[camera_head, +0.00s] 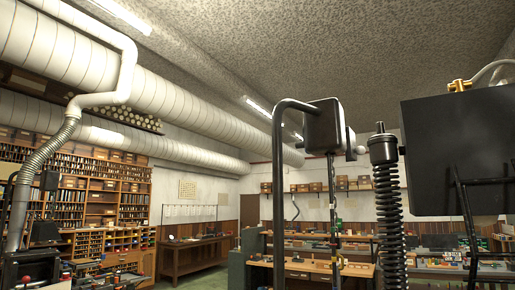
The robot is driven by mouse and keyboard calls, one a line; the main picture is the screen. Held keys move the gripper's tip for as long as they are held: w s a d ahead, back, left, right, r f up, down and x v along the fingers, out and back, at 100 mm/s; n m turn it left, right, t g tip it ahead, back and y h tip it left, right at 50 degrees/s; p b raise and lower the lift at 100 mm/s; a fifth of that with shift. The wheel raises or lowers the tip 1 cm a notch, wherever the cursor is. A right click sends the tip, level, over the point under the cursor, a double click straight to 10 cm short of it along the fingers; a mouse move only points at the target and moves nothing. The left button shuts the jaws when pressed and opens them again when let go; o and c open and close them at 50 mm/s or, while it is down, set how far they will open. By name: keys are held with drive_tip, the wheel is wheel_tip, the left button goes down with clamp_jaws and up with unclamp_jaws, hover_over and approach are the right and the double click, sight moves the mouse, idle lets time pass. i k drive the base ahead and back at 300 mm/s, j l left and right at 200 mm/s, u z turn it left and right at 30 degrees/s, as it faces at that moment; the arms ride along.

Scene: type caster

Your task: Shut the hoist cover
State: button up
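I cannot tell for sure which part is the hoist cover. A black box-like housing (323,127) sits high in the middle right, joined to a bent black pipe (278,190) on its left. A thin rod hangs below the housing, and a small grey knob shows at its right. A large flat black panel (455,145) fills the upper right, with a brass fitting at its top edge. Whether either is the cover, open or shut, does not show. My gripper is not in view.
A tall black coil spring (389,225) stands close by, between the housing and the panel. Benches (310,268) with small items are behind. Wooden type racks (105,195) line the left wall. A ribbed hose (32,175) rises at far left. Open floor shows near the back table (190,255).

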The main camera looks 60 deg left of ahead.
sight(351, 154)
drive_tip(key=u, duration=1.65)
drive_tip(key=i+j+z, duration=0.15)
drive_tip(key=i+j, duration=0.15)
drive_tip(key=i+j+z, duration=0.2)
drive_tip(key=j, duration=0.2)
